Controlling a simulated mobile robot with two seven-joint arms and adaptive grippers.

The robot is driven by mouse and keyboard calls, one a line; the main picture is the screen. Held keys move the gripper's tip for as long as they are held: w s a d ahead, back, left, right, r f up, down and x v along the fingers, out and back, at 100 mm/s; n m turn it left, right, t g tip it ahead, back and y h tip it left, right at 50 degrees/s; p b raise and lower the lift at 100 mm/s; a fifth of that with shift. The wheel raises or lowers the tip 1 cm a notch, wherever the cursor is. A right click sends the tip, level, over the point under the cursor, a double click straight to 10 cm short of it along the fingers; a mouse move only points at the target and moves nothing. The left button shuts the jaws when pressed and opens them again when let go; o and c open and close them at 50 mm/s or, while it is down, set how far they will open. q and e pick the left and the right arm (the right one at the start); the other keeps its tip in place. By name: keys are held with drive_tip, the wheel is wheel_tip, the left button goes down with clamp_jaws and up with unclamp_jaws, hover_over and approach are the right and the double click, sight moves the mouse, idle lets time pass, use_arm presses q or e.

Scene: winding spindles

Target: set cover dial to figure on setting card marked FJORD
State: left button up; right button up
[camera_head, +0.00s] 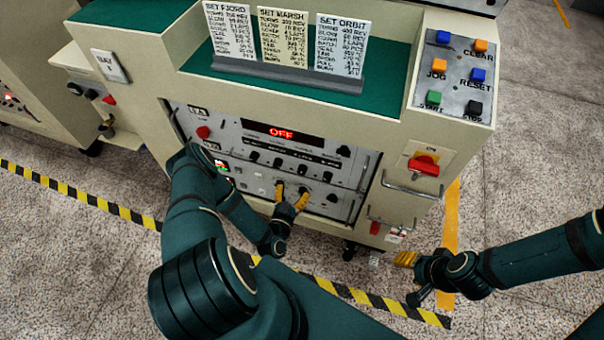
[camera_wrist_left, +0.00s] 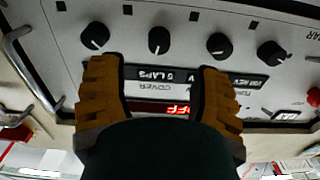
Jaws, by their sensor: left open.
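My left gripper (camera_head: 290,195) is open in front of the lower panel. In the left wrist view its two fingers (camera_wrist_left: 162,85) stand apart with nothing between them. Beyond them is a row of black dials, with an upside-down COVER label and a small window that seems to read 5 LAPS (camera_wrist_left: 178,76). The dial (camera_wrist_left: 158,40) nearest that label is likely the cover dial; I cannot be certain. No finger visibly touches a dial. The FJORD card (camera_head: 230,32) stands leftmost on the machine top; its COVER figure is too small to read. My right gripper (camera_head: 405,258) is low at the right, away from the panel.
MARSH (camera_head: 283,36) and ORBIT (camera_head: 341,44) cards stand beside the FJORD card. The panel display (camera_head: 282,132) reads OFF in red. A button box (camera_head: 452,75) and red switch (camera_head: 424,164) sit at the right. Metal handles (camera_head: 362,173) project from the panel. Striped tape (camera_head: 80,193) crosses the floor.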

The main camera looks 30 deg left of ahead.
sight(301, 173)
use_arm(q)
drive_tip(key=b+x, duration=0.1)
drive_tip(key=x, duration=0.7)
drive_tip(key=shift+d, duration=0.1)
clamp_jaws()
